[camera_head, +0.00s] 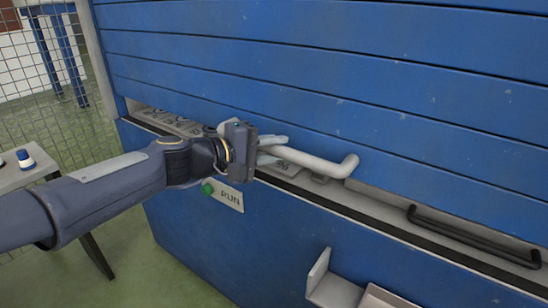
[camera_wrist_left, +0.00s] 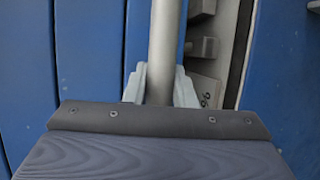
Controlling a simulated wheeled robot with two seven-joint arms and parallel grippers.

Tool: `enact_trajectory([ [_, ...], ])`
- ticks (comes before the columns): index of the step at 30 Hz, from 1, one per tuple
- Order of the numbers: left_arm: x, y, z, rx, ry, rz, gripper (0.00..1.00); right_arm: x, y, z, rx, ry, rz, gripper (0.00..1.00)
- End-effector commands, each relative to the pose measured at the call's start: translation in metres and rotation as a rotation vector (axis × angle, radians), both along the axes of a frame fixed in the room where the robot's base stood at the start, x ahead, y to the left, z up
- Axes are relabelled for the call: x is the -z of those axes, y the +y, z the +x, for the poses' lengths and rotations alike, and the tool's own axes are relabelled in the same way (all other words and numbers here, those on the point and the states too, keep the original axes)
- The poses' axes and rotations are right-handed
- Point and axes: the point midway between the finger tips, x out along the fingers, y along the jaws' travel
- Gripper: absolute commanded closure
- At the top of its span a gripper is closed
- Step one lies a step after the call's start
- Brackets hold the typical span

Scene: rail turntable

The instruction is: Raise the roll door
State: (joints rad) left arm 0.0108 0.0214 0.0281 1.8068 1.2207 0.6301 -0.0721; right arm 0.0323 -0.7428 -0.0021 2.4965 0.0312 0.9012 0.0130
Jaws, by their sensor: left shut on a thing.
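The blue slatted roll door (camera_head: 330,70) fills the upper part of the head view. A pale bar handle (camera_head: 325,165) runs along its bottom slat. My left gripper (camera_head: 272,143) is shut on this handle at its left part. In the left wrist view the handle (camera_wrist_left: 165,45) passes between the two pale fingers (camera_wrist_left: 160,85), and the blue door (camera_wrist_left: 75,50) lies to the left. A narrow opening shows under the door, with a pale ledge inside it. My right gripper is not in view.
A black bar handle (camera_head: 470,238) sits on the lower ledge at right. A green button with a RUN plate (camera_head: 228,195) is on the blue front panel below my gripper. Pale brackets (camera_head: 335,285) stick out lower down. A table (camera_head: 25,175) and wire fence stand at left.

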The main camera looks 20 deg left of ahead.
Motion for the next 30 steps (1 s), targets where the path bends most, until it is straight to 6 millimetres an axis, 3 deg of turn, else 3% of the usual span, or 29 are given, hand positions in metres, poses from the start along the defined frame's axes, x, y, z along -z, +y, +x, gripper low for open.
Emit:
enact_trajectory([
  [1,-0.039,0.001,0.0,-0.002,-0.012,-0.003,1.0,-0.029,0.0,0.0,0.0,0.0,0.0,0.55],
  [18,-0.242,0.001,0.0,-0.003,-0.01,-0.003,1.0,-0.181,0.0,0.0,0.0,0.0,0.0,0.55],
  [24,-0.297,0.0,0.0,-0.003,-0.01,-0.003,1.0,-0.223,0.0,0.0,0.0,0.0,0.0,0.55],
  [30,-0.332,0.0,0.0,-0.002,-0.008,-0.003,1.0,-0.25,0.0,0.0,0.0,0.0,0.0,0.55],
])
